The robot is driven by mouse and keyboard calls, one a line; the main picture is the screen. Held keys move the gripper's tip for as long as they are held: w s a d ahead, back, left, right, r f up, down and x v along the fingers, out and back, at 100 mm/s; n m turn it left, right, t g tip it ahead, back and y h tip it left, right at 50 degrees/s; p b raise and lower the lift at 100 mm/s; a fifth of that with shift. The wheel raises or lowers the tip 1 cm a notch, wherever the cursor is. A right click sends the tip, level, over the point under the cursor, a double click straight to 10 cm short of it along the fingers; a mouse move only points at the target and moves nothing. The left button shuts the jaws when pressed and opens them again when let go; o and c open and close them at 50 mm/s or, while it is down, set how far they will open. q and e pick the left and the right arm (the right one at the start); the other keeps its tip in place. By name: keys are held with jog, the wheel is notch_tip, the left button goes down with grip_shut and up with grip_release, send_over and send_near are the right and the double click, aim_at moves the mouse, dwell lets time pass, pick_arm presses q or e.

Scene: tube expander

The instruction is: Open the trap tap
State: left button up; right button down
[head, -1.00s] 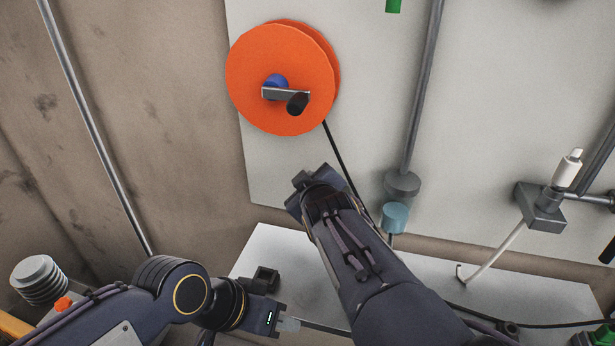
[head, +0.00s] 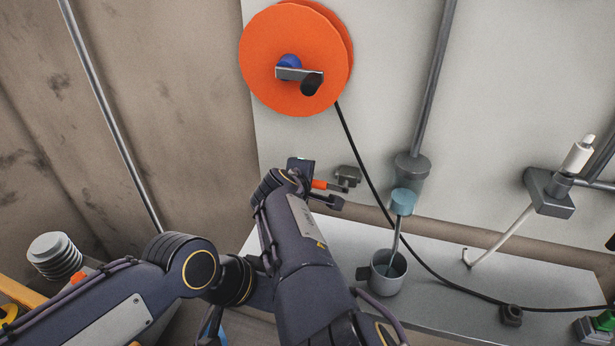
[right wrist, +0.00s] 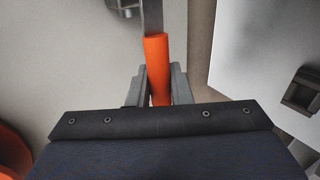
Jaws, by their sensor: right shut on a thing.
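A lever with an orange grip (head: 320,184) and a grey metal end sticks out from a grey fitting (head: 347,175) on the white wall panel, below the orange reel. My right gripper (head: 316,187) is at this lever. In the right wrist view, the orange grip (right wrist: 157,60) sits between the two fingers of my right gripper (right wrist: 159,88), which are shut on it. The metal strip of the lever runs on past the grip toward the top of that view. My left arm comes in from the left, and its gripper is hidden behind my right arm.
An orange reel (head: 270,70) with a crank hangs on the panel. A black cable runs down from it to the white shelf (head: 440,285). A grey cup (head: 375,276) stands under a pipe with a blue end (head: 402,201). A valve block (head: 549,192) is at right.

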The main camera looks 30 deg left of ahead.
jog(key=shift+f, duration=0.3)
dwell(0.4)
jog(key=c, duration=1.3)
grip_release()
jog(key=shift+c, duration=0.2)
jog(key=b+v, duration=0.2)
jog(key=v, duration=0.5)
jog(key=shift+s+r, duration=0.25)
jog(key=shift+s, duration=0.1)
